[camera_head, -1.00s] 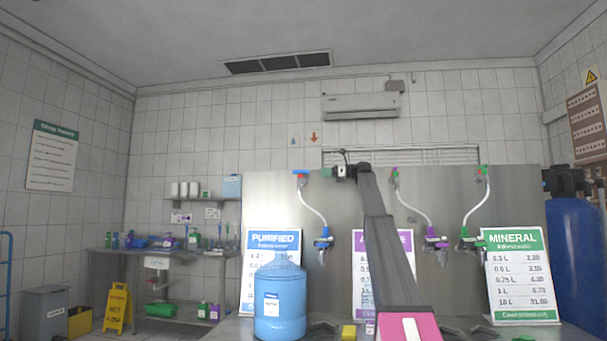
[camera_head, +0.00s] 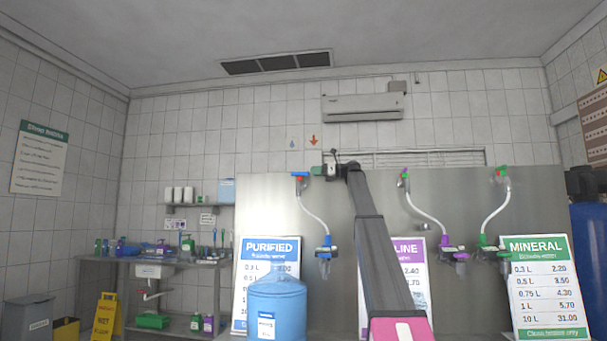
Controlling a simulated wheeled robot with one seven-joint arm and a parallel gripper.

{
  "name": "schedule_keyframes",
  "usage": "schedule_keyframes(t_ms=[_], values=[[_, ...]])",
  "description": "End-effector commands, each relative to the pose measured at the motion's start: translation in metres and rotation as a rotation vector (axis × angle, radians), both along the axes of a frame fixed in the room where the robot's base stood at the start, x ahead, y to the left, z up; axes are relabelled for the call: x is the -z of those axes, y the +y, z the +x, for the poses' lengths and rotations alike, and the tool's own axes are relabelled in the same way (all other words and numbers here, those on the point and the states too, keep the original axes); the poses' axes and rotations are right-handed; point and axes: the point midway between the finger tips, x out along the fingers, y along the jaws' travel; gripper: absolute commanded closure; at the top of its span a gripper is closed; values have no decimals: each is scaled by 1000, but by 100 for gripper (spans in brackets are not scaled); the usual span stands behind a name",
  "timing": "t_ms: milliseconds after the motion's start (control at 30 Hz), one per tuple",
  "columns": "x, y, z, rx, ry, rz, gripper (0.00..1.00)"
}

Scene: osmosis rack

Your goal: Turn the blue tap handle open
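A blue tap handle (camera_head: 299,174) sits at the top of a white hose on the steel panel, left of centre. The hose runs down to a blue nozzle fitting (camera_head: 325,247). My gripper (camera_head: 316,171) is at the end of my raised arm, just right of the blue handle and at about its height. It is small and seen from behind, so I cannot tell whether it touches the handle or whether its fingers are open.
A purple tap (camera_head: 452,248) and a green tap (camera_head: 489,248) hang further right on the steel panel (camera_head: 270,205). A blue water jug (camera_head: 277,305) stands below, before the Purified sign (camera_head: 271,249). A Mineral sign (camera_head: 546,285) stands at right.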

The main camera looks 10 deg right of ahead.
Motion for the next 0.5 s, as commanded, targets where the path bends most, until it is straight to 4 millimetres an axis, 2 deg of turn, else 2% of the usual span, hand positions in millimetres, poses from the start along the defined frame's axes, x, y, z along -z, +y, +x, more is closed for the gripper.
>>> schedule_keyframes(t_ms=[100, 200, 333, 500], values=[[0, 22, 7, -2, 0, -1, 61], [0, 35, 12, 0, 0, -1, 61], [0, 49, 16, -1, 0, -1, 61], [0, 56, 18, 0, 0, -1, 61]])
